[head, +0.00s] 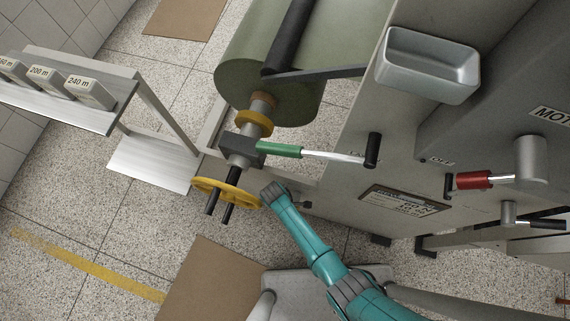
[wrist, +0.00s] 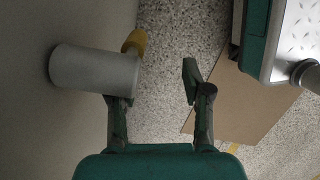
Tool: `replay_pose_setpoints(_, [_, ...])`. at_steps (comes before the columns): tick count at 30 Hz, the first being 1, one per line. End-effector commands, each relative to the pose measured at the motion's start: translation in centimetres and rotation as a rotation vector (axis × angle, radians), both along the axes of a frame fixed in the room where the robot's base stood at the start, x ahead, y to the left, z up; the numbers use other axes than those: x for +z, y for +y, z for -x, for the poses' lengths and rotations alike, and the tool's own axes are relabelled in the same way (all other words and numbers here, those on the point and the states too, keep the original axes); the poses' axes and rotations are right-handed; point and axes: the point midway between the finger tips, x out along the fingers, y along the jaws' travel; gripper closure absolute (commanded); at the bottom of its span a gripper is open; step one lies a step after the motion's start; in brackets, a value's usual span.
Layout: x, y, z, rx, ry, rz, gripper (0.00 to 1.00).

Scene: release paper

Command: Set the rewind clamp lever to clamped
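A lever with a green sleeve (head: 278,150), a silver rod and a black grip (head: 372,150) lies across the dark block on the roll shaft, in the head view. A second lever with a red sleeve (head: 473,180) is on the machine at right. I cannot read which is labelled as the rewind clamp. My teal arm reaches up from the bottom, its end beside a yellow handwheel (head: 225,192). In the wrist view my gripper (wrist: 155,88) is open, with nothing between its fingers. A pale cylinder (wrist: 92,68) overlaps the left finger; contact is unclear.
A large green roll (head: 240,65) sits on the shaft above the handwheel. A grey tray (head: 427,75) is on the machine at upper right. A shelf with metre-marked blocks (head: 90,91) stands at left. Brown mats (head: 205,285) lie on the speckled floor.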

Motion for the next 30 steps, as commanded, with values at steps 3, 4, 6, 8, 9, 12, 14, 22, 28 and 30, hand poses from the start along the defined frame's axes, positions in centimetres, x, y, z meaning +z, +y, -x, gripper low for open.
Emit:
replay_pose_setpoints(3, [8.5, 1.8, -3.6, -0.057, -0.038, 0.023, 0.53])
replay_pose_setpoints(4, [8.3, 1.6, -3.5, -0.071, -0.045, 0.014, 0.53])
replay_pose_setpoints(6, [7.8, 0.9, -3.1, -0.114, -0.07, -0.018, 0.53])
replay_pose_setpoints(8, [7.2, 0.2, -2.6, -0.168, -0.1, -0.06, 0.53])
replay_pose_setpoints(9, [6.8, -0.4, -2.4, -0.213, -0.127, -0.093, 0.53])
replay_pose_setpoints(12, [6.1, -1.7, -1.4, -0.33, -0.188, -0.176, 0.53])
replay_pose_setpoints(14, [5.8, -2.4, -0.8, -0.397, -0.223, -0.225, 0.53])
replay_pose_setpoints(22, [6.7, -4.5, 0.7, -0.676, -0.371, -0.424, 0.53])
replay_pose_setpoints(28, [7.4, -5.2, 1.1, -0.775, -0.423, -0.495, 0.53])
replay_pose_setpoints(30, [7.2, -5.1, 1.0, -0.782, -0.426, -0.499, 0.53])
